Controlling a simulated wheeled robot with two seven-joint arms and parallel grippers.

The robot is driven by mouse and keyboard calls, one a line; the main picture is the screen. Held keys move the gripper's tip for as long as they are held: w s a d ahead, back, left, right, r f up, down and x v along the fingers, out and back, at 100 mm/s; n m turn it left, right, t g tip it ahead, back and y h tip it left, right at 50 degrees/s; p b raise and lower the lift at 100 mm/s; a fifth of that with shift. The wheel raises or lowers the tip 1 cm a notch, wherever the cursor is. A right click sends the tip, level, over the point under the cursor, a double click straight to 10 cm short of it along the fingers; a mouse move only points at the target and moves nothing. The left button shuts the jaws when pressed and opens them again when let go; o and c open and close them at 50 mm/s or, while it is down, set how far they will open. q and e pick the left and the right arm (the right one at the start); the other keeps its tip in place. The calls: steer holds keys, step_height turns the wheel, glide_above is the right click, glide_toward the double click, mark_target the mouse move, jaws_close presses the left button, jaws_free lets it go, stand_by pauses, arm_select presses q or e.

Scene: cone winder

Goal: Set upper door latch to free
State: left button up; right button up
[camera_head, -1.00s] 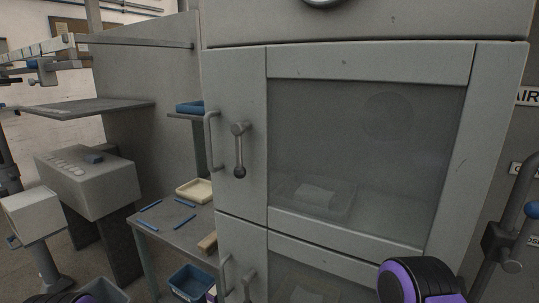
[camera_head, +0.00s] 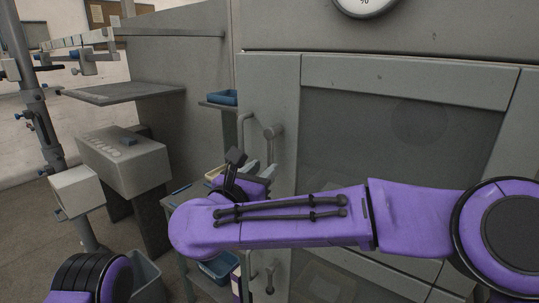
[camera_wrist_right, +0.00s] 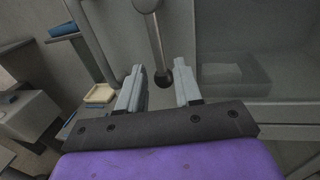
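In the right wrist view the latch lever (camera_wrist_right: 150,42) runs down to a dark ball knob (camera_wrist_right: 163,78). My right gripper (camera_wrist_right: 159,72) is open, with one finger on each side of the knob. I cannot tell whether either finger touches it. My left gripper is not in view.
A vertical door handle (camera_head: 242,130) stands just left of the latch. A lower latch (camera_head: 269,282) sits below my right arm. A side table with a cream tray (camera_wrist_right: 100,94) and a blue bin (camera_head: 218,268) are left of the cabinet. A round gauge (camera_head: 364,5) is above.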

mark_target(271, 163)
steer(key=p+x, duration=0.1)
steer(key=x, duration=0.2)
steer(key=shift+r, duration=0.2)
steer(key=shift+w+d, duration=0.2)
steer(key=shift+w, duration=0.2)
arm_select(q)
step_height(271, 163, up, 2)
arm_select(e)
steer(key=shift+w+d+f, duration=0.1)
steer(key=shift+w+f, duration=0.1)
steer(key=shift+w, duration=0.05)
jaws_close()
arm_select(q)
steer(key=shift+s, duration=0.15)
arm_select(e)
steer(key=shift+d, duration=0.1)
